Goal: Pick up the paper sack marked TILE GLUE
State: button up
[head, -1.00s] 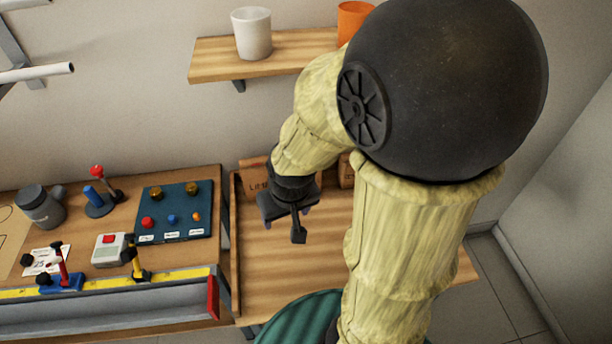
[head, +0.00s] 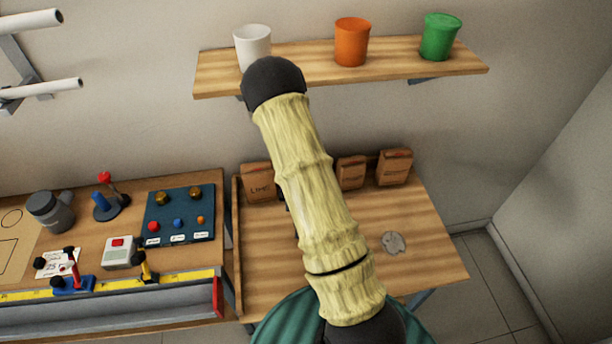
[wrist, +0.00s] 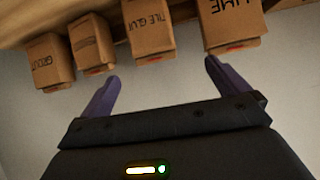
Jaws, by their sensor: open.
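The brown paper sack marked TILE GLUE (wrist: 152,32) shows in the wrist view, upside down, between a striped-looking sack and the LIME sack. It lies ahead of my gripper (wrist: 162,72), roughly in line with the gap between the two purple fingers. The fingers are spread apart with nothing between them, and they look clear of the sack. In the head view my arm hides the TILE GLUE sack and most of my gripper.
The LIME sack (head: 258,184), a plain-looking sack (head: 351,173) and the GROUT sack (head: 394,167) stand along the back of the wooden table (head: 430,240). A grey disc (head: 393,243) lies on it. A shelf with cups (head: 300,66) hangs above. A cluttered bench (head: 100,235) is at left.

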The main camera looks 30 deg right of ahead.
jog(key=shift+s+d+f+t+h+p, duration=0.2)
jog(key=shift+s+d+t+h+p, duration=0.25)
jog(key=shift+d+t, duration=0.45)
jog(key=shift+a, duration=0.1)
jog(key=b+x, duration=0.2)
jog(key=b, duration=0.5)
jog(key=shift+w+f, duration=0.15)
jog(key=shift+f, duration=0.1)
jog(key=b+x, duration=0.1)
jog(key=x, duration=0.8)
jog(key=shift+w, duration=0.4)
jog(key=shift+w+r, duration=0.1)
jog(key=shift+r, duration=0.05)
